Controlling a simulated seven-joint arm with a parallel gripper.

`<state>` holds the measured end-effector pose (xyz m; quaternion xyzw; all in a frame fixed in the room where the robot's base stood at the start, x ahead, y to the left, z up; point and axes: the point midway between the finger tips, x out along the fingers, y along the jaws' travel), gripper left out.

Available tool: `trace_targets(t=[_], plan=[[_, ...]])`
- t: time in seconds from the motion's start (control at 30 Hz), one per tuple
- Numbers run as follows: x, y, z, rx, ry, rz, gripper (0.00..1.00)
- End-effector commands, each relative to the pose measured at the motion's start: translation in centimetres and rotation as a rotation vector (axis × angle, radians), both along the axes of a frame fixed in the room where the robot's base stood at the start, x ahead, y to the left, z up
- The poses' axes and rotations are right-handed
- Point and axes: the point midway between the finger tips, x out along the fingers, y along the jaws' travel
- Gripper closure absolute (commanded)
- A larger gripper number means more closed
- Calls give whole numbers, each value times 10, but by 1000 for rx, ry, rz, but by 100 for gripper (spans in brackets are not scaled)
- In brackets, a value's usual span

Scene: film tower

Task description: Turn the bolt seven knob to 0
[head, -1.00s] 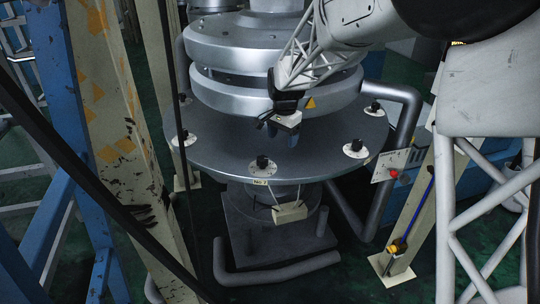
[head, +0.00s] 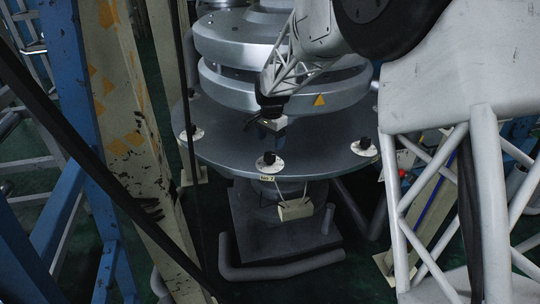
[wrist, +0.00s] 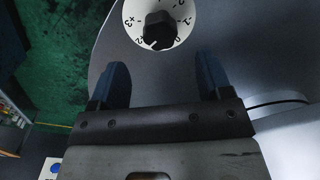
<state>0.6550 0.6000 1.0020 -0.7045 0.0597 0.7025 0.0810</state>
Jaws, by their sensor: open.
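A black knob (head: 269,160) on a round white dial sits at the front edge of the grey round plate (head: 325,160). A small label below it looks like "No 7", but is too small to be sure. In the wrist view a black knob (wrist: 158,30) stands on a white dial with printed numbers; a pale mark on its lower side points toward the dial's bottom, near a "2", with a "0" lower right. My gripper (wrist: 162,65) is open and empty. Its blue fingers are apart from the knob, which lies beyond the tips. In the head view my gripper (head: 270,128) is above the plate, behind the front knob.
Other knobs stand on the plate's rim, at left (head: 193,132) and right (head: 365,146). Silver rings (head: 240,85) rise behind my gripper. A pale box (head: 295,209) hangs below the plate's edge. A scuffed post (head: 130,130) stands at left.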

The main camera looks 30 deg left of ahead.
Motion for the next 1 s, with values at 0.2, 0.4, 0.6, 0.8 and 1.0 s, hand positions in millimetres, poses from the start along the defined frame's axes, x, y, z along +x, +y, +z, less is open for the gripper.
trace_targets(t=[0.2,0.4,0.6,0.8,1.0], plan=[[0,0,-22,-1,1,0,28],[0,1,-46,-1,1,0,28],[0,2,-64,0,0,0,28],[0,2,-70,0,0,0,28],[0,2,-70,0,0,0,28]])
